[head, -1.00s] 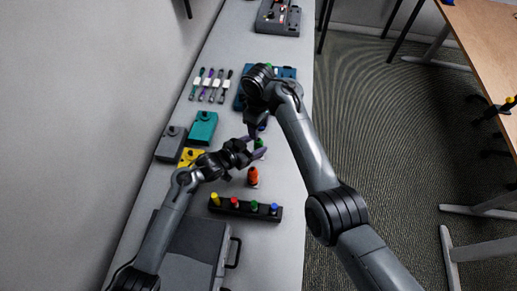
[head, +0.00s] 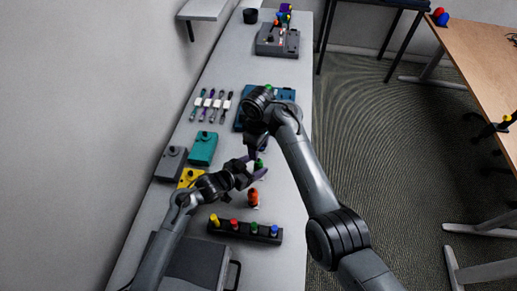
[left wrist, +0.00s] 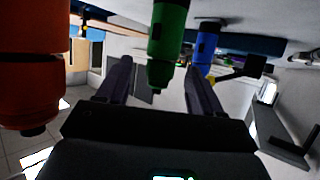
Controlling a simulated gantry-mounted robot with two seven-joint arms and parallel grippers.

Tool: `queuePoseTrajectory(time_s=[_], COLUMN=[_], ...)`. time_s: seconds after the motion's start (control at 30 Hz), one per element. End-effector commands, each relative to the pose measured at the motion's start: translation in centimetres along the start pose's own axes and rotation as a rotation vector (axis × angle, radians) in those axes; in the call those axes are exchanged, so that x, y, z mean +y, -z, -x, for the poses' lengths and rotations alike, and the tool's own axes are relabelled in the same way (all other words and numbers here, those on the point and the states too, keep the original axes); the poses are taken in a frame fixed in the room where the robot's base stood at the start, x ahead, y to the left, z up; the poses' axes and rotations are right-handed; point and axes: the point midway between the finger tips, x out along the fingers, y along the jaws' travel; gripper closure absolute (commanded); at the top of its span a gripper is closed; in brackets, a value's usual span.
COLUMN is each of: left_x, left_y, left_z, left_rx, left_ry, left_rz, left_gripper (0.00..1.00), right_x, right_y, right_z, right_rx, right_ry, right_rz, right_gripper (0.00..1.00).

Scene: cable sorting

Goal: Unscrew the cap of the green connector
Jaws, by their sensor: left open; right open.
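The green connector (head: 260,163) stands upright on the grey table, partly hidden by my grippers. In the left wrist view the green connector (left wrist: 169,45) shows between the two spread fingers of my left gripper (left wrist: 160,95), with a gap on each side. In the head view my left gripper (head: 256,168) reaches it from the left, open. My right gripper (head: 257,150) points down close above the green connector, and its fingertips are partly hidden. I cannot tell whether they touch the cap.
An orange connector (head: 253,198) stands just in front; a blue connector (left wrist: 205,45) is behind the green one. A black strip (head: 242,228) carries yellow, red, green and blue pieces. Teal (head: 203,148), grey (head: 171,163) and yellow (head: 187,178) boxes lie left. Cables (head: 211,105) lie farther back.

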Motion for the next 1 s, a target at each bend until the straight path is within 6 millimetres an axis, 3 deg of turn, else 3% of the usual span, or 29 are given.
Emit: queuePoseTrajectory(time_s=[0.17, 0.7, 1.0], left_x=[0.0, 0.0, 0.0], left_y=[0.0, -0.1, 0.0], left_z=[1.1, 9.4, 10.8], left_rx=[-0.001, -0.001, -0.001], left_ry=[0.001, 0.001, 0.000], left_rz=[0.000, -0.001, 0.000], left_gripper=[0.34, 0.34, 0.33], right_x=[0.0, 0.0, 0.0], right_y=[0.0, 0.0, 0.0], right_z=[0.2, 1.2, 1.3], right_rx=[0.000, 0.000, 0.000], right_ry=[0.000, 0.000, 0.000], right_rz=[0.000, 0.000, 0.000], right_gripper=[0.47, 0.47, 0.47])
